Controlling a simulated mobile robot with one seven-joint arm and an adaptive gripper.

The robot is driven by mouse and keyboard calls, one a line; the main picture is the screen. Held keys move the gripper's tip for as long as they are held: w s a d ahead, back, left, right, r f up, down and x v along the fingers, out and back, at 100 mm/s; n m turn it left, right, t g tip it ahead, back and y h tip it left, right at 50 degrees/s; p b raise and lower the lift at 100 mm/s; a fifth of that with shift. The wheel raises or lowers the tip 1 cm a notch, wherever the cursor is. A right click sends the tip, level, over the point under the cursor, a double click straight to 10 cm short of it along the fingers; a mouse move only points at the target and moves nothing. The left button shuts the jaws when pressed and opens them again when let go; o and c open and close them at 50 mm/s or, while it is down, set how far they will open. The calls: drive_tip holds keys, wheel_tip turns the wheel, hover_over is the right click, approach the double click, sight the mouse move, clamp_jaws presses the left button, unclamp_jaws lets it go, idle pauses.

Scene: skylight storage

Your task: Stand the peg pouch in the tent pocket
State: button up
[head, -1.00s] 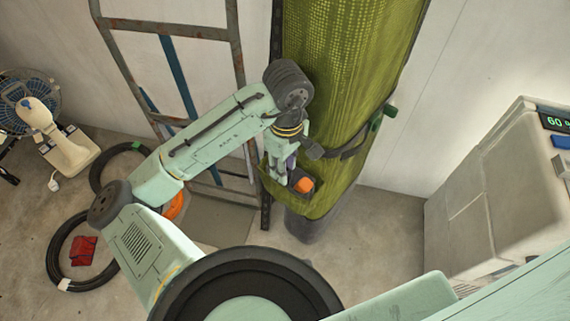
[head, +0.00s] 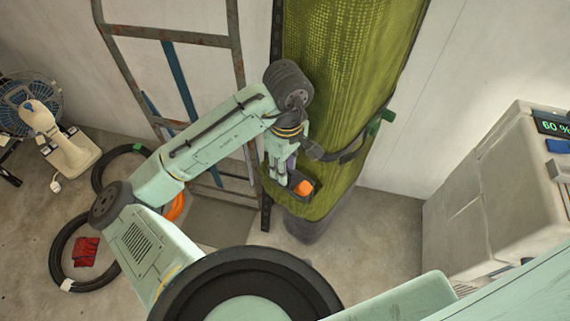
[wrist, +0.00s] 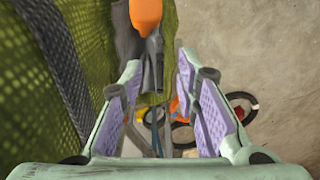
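The tall green tent bag (head: 345,80) stands against the wall, and its pocket (head: 318,205) is low on its front. A dark grey item with an orange block-like part (head: 303,187) sits at the pocket; it may be the peg pouch, but I cannot tell for sure. The orange part also shows at the top of the wrist view (wrist: 146,14). My gripper (head: 280,180) points down just left of the orange part, close to the bag. In the wrist view its purple-padded fingers (wrist: 165,105) are apart, with nothing visibly clamped between them. The pocket's inside is hidden.
A dark strap with a green buckle (head: 381,121) crosses the bag. A metal rack (head: 236,70) stands behind my arm. Black hose coils (head: 62,225) and a red folded item (head: 87,251) lie on the floor at left. A beige cooler-like box (head: 480,190) stands at right.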

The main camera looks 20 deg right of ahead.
drive_tip(key=shift+d+r+p, duration=0.1)
drive_tip(key=shift+r+p, duration=3.15)
drive_tip(key=shift+p, duration=0.3)
